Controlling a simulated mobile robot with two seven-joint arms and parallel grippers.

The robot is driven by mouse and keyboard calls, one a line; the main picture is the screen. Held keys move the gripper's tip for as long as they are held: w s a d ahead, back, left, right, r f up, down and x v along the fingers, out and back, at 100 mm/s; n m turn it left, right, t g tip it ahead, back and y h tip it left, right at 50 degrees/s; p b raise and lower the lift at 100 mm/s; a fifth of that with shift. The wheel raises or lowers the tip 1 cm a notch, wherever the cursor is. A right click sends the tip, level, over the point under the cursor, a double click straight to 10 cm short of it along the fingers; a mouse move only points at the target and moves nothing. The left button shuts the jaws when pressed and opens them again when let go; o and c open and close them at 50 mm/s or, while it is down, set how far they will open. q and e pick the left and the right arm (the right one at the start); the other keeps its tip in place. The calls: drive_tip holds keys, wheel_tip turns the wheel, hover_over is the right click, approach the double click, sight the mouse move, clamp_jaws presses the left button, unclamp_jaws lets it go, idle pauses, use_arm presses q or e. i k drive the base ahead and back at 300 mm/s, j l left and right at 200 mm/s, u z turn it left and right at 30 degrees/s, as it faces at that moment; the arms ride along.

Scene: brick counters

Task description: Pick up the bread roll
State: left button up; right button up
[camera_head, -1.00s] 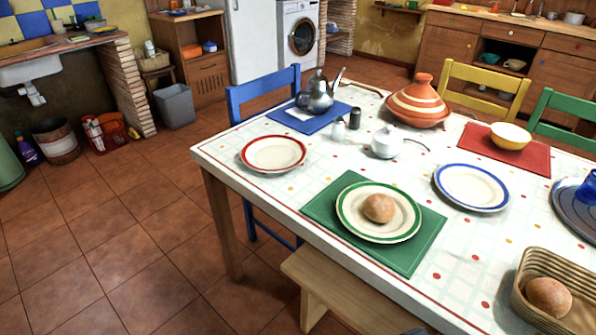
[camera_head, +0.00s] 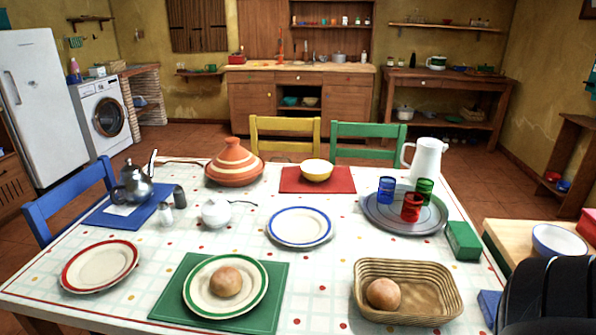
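One bread roll (camera_head: 227,281) sits on a white plate with a green rim (camera_head: 257,290), on a green placemat (camera_head: 273,270) at the near middle of the table. A second bread roll (camera_head: 384,293) lies in the left part of an oval wicker basket (camera_head: 430,301) near the table's front edge. Both rolls are round and light brown. Neither of my grippers shows in the view. A dark, rounded shape at the lower right corner covers part of the side counter.
A red-rimmed plate (camera_head: 100,266) and a blue-rimmed plate (camera_head: 300,227) are empty. A tray (camera_head: 378,221) carries several coloured glasses beside a white pitcher (camera_head: 426,160). A tagine (camera_head: 234,163), teapot (camera_head: 138,184) and yellow bowl (camera_head: 317,170) stand farther back. Bare tablecloth lies between placemat and basket.

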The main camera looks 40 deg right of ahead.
sight(382, 293)
drive_tip(key=z, duration=1.95)
